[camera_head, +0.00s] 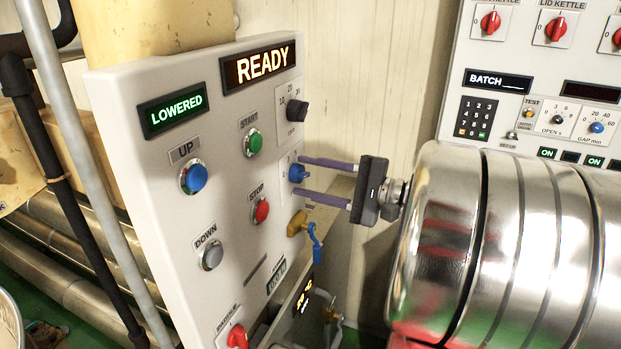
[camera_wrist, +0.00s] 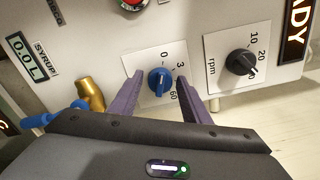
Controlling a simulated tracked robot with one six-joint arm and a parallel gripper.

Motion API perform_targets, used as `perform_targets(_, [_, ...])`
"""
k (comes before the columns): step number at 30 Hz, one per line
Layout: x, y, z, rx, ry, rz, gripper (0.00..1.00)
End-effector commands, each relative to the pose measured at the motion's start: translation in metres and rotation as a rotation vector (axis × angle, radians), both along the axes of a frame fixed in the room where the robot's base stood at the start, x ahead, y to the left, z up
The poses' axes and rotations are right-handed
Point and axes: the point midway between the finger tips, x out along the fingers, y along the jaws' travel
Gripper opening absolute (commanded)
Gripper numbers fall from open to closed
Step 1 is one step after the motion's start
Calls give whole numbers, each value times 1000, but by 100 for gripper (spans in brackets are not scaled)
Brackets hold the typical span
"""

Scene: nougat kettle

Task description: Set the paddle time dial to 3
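A small blue dial (camera_head: 297,173) sits on a white plate on the light control panel (camera_head: 130,170). In the wrist view the blue dial (camera_wrist: 160,80) is in the middle, with "0", "3" and "60" around it. Its name label is not readable, and I cannot tell exactly where its pointer stands. My gripper (camera_head: 300,178) is open, with one purple finger on each side of the dial. In the wrist view the fingertips of my gripper (camera_wrist: 159,73) flank the knob with visible gaps, and nothing is held.
A black rpm dial (camera_head: 297,110) is close above the blue dial. A brass valve (camera_head: 297,223) with a blue handle is just below. Green (camera_head: 254,141) and red (camera_head: 261,210) buttons are to the left. The panel display reads READY (camera_head: 258,67). A second panel (camera_head: 540,85) stands at right.

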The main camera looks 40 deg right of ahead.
Motion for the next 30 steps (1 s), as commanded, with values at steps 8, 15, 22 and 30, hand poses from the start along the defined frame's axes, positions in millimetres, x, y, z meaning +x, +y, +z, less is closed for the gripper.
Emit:
perform_targets(8, [0,0,0,0,0,0,23])
perform_targets(15, [-1,3,-1,1,2,0,10])
perform_targets(22, [-1,0,-2,18,13,2,9])
perform_targets(30, [-1,0,-2,110,71,1,9])
